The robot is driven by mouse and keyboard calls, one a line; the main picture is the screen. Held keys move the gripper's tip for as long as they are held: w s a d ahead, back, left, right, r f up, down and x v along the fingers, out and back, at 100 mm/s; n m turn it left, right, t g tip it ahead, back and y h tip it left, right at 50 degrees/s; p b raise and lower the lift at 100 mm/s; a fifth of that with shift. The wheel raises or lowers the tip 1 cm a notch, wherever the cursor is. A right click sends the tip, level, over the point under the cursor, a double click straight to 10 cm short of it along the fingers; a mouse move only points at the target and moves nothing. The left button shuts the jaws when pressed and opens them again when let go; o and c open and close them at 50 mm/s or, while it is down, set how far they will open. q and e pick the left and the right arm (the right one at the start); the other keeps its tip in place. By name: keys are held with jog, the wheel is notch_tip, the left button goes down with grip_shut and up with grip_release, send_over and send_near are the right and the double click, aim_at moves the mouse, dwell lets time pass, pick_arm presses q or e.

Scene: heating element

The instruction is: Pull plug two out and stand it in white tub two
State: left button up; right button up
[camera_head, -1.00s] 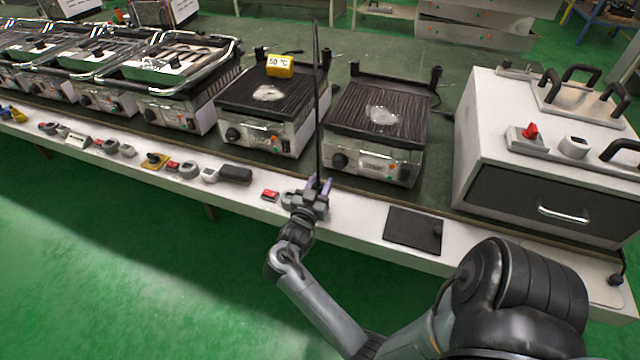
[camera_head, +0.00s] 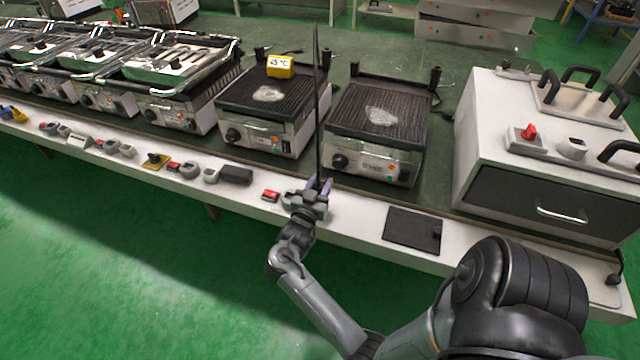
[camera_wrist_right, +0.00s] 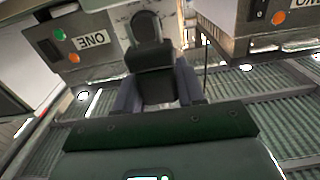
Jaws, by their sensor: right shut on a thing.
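My right gripper (camera_head: 319,185) is at the front of the worktop, in front of the gap between two ridged grills. It is shut on a black plug-like piece (camera_wrist_right: 149,55), which shows between its purple-grey fingers in the right wrist view. A thin black upright line (camera_head: 316,95), perhaps a cord, rises from the gripper in the head view. I cannot read a plug number. I cannot tell which item is white tub two; a small whitish cup (camera_head: 210,175) stands on the front ledge. My left gripper is not in view.
The right grill (camera_head: 380,125) stands beside a large white box with a dark drawer (camera_head: 545,200). A dark flat plate (camera_head: 412,230) and a red switch (camera_head: 270,195) lie on the front ledge.

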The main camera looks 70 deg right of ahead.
aim_at(320, 192)
jog(key=shift+p, duration=0.3)
dwell(0.7)
jog(key=shift+f, duration=0.15)
dwell(0.4)
jog(key=shift+f+b, duration=0.6)
jog(key=shift+f, duration=0.2)
jog(key=shift+f+b, duration=0.5)
jog(key=shift+f, duration=0.35)
jog(key=shift+f+b, duration=0.4)
jog(key=shift+f, duration=0.2)
jog(key=o, duration=1.1)
jog(key=shift+o, duration=0.2)
jog(key=shift+r, duration=0.15)
